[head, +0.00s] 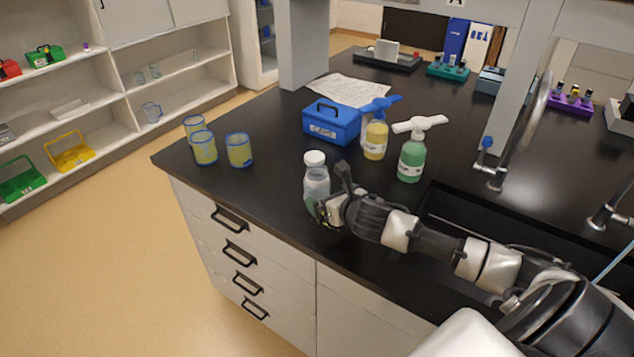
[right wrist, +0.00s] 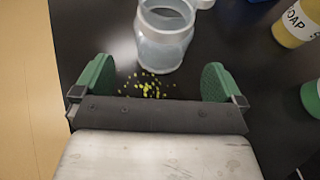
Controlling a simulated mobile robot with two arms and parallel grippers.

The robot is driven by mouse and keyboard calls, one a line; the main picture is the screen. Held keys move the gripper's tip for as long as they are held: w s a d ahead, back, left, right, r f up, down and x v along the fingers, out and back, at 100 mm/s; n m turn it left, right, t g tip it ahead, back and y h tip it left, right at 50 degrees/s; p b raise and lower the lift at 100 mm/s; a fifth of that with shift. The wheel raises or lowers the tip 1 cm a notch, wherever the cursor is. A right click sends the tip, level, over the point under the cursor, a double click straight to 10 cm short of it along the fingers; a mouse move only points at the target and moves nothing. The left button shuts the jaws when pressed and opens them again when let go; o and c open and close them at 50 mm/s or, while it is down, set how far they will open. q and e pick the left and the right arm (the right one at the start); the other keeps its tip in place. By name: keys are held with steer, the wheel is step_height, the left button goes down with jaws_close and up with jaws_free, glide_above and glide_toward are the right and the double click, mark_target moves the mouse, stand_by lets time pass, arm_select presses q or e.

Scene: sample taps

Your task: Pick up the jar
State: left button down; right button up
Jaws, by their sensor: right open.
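The jar (head: 317,183) is clear and has a white lid. It stands upright near the front edge of the black counter. My right gripper (head: 330,208) is low over the counter, close beside the jar on its near side. In the right wrist view the jar (right wrist: 163,45) stands just ahead, roughly in line with the gap between the green fingertips. My right gripper (right wrist: 156,82) is open, with nothing held between its fingers. In the head view my gripper hides part of the jar's lower right side. My left gripper is not in view.
A green bottle (head: 412,158) and a yellow bottle (head: 376,139) stand behind the jar, near a blue box (head: 332,123). Several yellowish beakers (head: 239,152) stand at left. Small yellow specks (right wrist: 150,88) lie between jar and gripper. A sink (head: 450,215) is at right.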

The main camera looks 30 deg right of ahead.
mark_target(324, 193)
steer(key=shift+w+a+f, duration=0.1)
steer(key=shift+w, duration=0.3)
steer(key=shift+w+f, duration=0.1)
steer(key=shift+w, duration=0.15)
steer(key=p+x, duration=0.1)
steer(key=x, duration=0.3)
steer(key=shift+w+f, duration=0.35)
steer(key=shift+w, duration=0.15)
steer(key=shift+d, duration=0.25)
steer(key=shift+c, duration=0.8)
steer(key=c, duration=0.8)
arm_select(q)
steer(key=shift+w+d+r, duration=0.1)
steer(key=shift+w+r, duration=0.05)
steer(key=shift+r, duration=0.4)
arm_select(e)
steer(key=shift+r, duration=0.15)
